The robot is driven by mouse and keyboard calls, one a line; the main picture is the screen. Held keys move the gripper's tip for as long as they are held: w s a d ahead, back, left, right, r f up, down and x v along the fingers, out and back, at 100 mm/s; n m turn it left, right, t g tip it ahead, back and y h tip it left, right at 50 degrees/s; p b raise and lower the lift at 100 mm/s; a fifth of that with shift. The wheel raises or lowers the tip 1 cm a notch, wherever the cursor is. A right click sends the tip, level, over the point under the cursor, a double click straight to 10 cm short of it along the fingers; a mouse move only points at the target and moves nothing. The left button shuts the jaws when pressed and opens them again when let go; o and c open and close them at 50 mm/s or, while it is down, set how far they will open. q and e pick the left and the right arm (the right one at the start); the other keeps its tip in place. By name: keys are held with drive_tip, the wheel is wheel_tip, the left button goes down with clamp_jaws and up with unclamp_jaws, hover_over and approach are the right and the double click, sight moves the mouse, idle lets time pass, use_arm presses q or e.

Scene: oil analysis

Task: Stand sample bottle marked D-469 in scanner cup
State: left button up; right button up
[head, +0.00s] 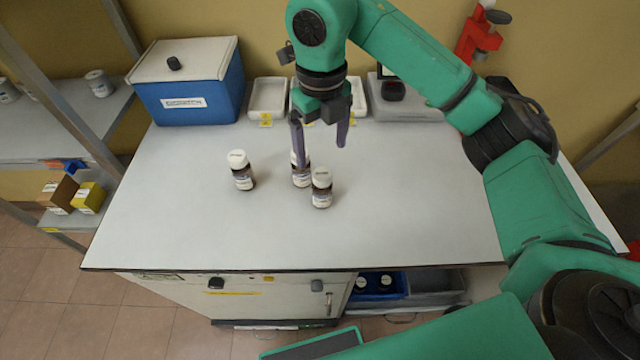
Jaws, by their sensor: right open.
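Three brown sample bottles with white caps and white labels stand upright on the white bench: the left bottle (242,178), the middle bottle (300,178) and the front right bottle (321,196). Their markings are too small to read, so I cannot tell which is D-469. My right gripper (320,150) points down, open and empty, above and behind the two right-hand bottles. Its left finger overlaps the middle bottle in the picture; contact cannot be judged. My left gripper is out of view.
A blue cooler box (190,103) with a white lid stands at the back left. White trays (267,99) with yellow tags line the back edge. A red stand (476,40) is behind my right arm. The bench's left front and right middle are clear.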

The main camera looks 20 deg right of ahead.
sight(322, 187)
drive_tip(key=f+p, duration=0.1)
drive_tip(key=f, duration=0.3)
drive_tip(key=f+p, duration=0.1)
drive_tip(key=f, duration=0.3)
drive_tip(key=f+p, duration=0.2)
drive_tip(key=f, duration=0.2)
drive_tip(key=shift+s+f, duration=0.25)
drive_tip(key=shift+s, duration=0.05)
drive_tip(key=shift+f, duration=0.25)
drive_tip(key=shift+w, duration=0.1)
clamp_jaws()
drive_tip(key=shift+r, duration=0.2)
wheel_tip(322, 187, up, 10)
drive_tip(key=b, duration=0.3)
drive_tip(key=shift+w, duration=0.1)
wheel_tip(322, 187, up, 10)
drive_tip(key=p, duration=0.1)
drive_tip(key=shift+f, duration=0.15)
